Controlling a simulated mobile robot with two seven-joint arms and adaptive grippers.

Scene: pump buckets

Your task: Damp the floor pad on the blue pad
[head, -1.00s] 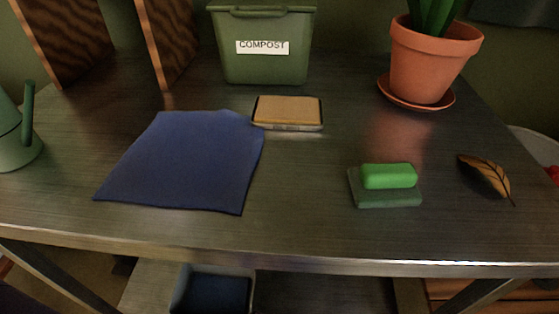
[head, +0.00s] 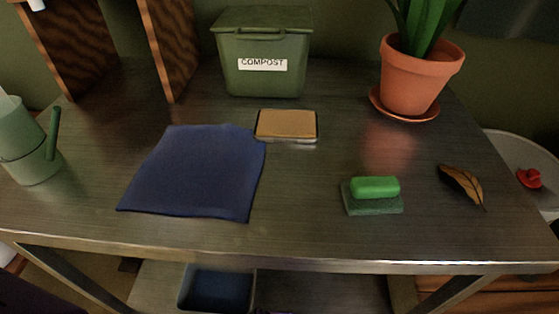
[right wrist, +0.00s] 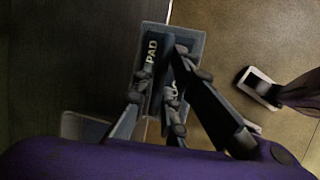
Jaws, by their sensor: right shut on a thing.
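The blue pad (head: 195,172) lies flat as a cloth on the left of the metal table. My right gripper (right wrist: 165,88) is in the right wrist view, shut on a dark piece with white letters reading "PAD" (right wrist: 151,52). The fingers hide part of this piece, and I cannot tell its full shape. It is over or inside a grey rectangular container (right wrist: 194,42). A container with a blue inside (head: 217,289) also stands below the table in the head view. My left gripper is not in view.
The table's front edge lies above the low container.

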